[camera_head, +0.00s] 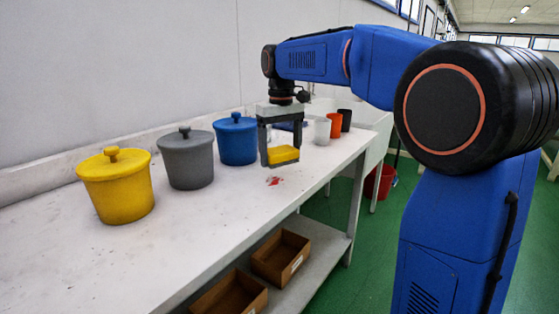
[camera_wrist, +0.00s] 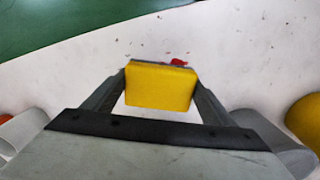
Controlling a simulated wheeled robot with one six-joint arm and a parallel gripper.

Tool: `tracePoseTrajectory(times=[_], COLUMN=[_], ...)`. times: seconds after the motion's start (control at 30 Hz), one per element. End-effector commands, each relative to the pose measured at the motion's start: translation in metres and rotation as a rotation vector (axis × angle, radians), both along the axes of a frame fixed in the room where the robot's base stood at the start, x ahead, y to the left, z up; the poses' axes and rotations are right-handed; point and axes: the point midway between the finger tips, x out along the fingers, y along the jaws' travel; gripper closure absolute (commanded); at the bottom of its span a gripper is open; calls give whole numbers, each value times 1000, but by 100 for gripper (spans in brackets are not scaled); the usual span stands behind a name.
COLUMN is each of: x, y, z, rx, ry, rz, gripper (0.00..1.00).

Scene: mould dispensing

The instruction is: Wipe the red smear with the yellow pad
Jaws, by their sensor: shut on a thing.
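My gripper (camera_head: 282,157) is shut on the yellow pad (camera_head: 283,154), holding it above the white table. In the wrist view the yellow pad (camera_wrist: 160,86) sits between the two fingers of my gripper (camera_wrist: 158,90), with a grey layer along its far edge. The red smear (camera_head: 274,181) lies on the table top, just below and slightly left of the pad in the head view. In the wrist view the red smear (camera_wrist: 179,62) shows just past the pad's far edge; part of it may be hidden by the pad.
A yellow pot (camera_head: 117,188), a grey pot (camera_head: 187,160) and a blue pot (camera_head: 236,140), all lidded, stand left of my gripper. White (camera_head: 322,131), orange (camera_head: 334,125) and black (camera_head: 345,120) cups stand behind right.

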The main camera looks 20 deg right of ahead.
Motion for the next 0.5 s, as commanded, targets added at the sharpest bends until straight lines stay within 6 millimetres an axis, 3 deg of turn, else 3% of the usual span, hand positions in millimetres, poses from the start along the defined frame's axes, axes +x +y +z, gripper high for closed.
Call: tracePoseTrajectory(times=[0.23, 0.5], x=[-9, -11], y=[-1, -1], z=[22, 27], rx=[0, 0], ry=[-1, 0], rz=[-1, -2], gripper=[46, 46])
